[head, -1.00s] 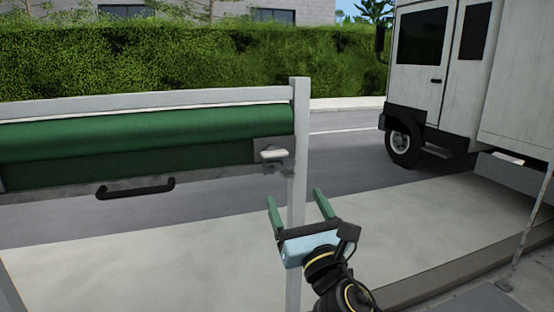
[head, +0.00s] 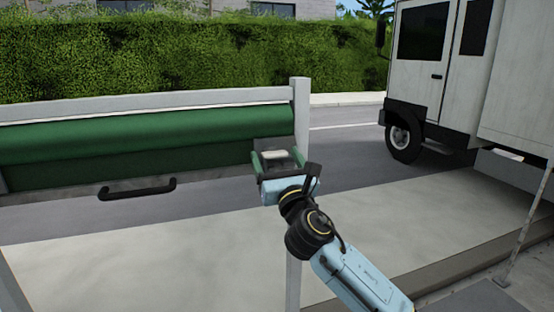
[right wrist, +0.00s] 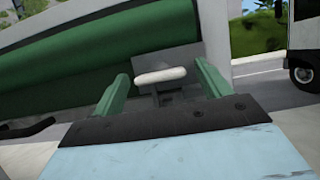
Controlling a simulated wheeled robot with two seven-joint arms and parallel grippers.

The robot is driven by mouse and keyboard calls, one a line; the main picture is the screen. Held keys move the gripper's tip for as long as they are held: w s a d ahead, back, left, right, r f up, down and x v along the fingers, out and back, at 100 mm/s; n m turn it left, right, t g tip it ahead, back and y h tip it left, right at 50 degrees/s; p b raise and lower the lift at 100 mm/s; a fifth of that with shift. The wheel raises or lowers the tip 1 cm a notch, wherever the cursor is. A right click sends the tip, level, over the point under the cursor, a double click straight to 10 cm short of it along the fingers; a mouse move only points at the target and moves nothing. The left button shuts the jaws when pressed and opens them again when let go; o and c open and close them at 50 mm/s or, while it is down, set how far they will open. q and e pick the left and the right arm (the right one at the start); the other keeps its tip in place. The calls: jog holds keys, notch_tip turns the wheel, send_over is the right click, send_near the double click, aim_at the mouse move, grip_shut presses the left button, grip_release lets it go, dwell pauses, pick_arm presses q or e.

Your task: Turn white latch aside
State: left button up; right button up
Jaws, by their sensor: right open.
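The white latch (head: 274,154) is a small rounded bar on a grey plate at the right end of the green rolled cover, next to the pale post (head: 300,112). My right gripper (head: 277,160) is open, with its two green fingers on either side of the latch. In the right wrist view the latch (right wrist: 160,75) lies crosswise between and just beyond the fingertips (right wrist: 162,76), with a gap visible at each side. Whether a finger touches it I cannot tell. The latch's base is partly hidden by my gripper in the head view. My left gripper is not in view.
The green cover (head: 130,140) runs left under a pale rail (head: 140,103), with a black handle (head: 137,190) below it. A white truck (head: 432,70) stands at the right. Open pavement (head: 150,250) lies below, and a hedge (head: 180,60) is behind the road.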

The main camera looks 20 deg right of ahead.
jog(key=shift+c, duration=0.3)
jog(key=c, duration=0.9)
